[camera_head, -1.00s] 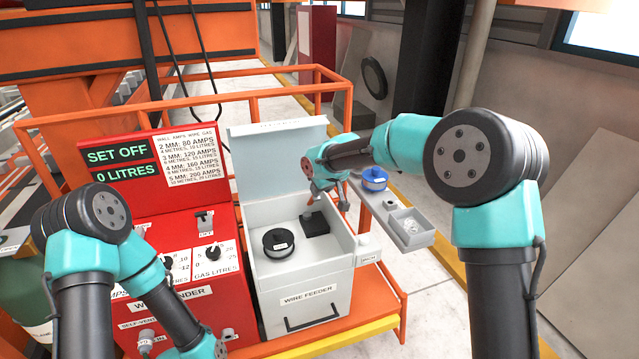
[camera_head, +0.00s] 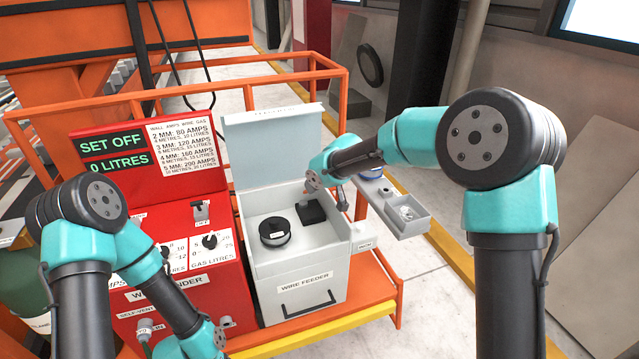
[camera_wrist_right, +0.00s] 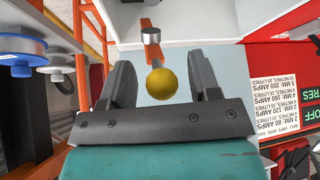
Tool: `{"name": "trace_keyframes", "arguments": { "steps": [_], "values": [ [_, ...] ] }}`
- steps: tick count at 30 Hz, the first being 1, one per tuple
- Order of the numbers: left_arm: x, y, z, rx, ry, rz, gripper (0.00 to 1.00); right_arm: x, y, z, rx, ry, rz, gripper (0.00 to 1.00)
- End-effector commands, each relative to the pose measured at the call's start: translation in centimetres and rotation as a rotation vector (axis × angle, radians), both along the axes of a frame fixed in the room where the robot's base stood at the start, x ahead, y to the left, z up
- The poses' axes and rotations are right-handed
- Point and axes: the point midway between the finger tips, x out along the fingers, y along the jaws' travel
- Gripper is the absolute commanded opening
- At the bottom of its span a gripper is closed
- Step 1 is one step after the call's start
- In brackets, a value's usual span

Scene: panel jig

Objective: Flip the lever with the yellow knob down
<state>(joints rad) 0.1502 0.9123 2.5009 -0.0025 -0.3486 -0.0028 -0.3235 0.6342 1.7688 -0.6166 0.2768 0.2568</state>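The yellow knob (camera_wrist_right: 161,83) shows in the right wrist view at the end of an orange lever (camera_wrist_right: 153,48). My right gripper (camera_wrist_right: 165,82) is open, with one dark finger on each side of the knob and a visible gap on both sides. In the head view my right gripper (camera_head: 326,196) is over the open wire feeder box (camera_head: 322,268), near the black block (camera_head: 312,212) inside it. The knob is hard to make out there. My left arm reaches down to the bottom edge of the head view; its gripper is out of sight.
A black spool (camera_head: 275,232) sits in the box, left of the block. The raised lid (camera_head: 270,150) stands behind. A side shelf with a grey tray (camera_head: 408,216) is at the right.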

Motion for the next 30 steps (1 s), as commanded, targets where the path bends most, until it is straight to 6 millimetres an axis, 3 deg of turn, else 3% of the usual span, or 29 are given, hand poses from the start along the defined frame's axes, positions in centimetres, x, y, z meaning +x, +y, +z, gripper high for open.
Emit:
{"name": "trace_keyframes", "arguments": {
  "steps": [8, 14, 30],
  "values": [
    [0.0, 0.0, 0.0, 0.0, 0.0, 0.0, 0.69, -0.1, 0.0, 0.2, 0.0, -0.002, 0.001, 0.56],
    [0.0, 0.0, 0.0, 0.0, 0.0, 0.0, 0.69, -0.9, -0.5, 1.6, 0.0, -0.003, 0.0, 0.56],
    [0.0, 0.0, 0.0, 0.0, 0.0, 0.0, 0.69, -5.8, -3.4, 9.4, 0.001, -0.004, -0.001, 0.56]
  ]
}}
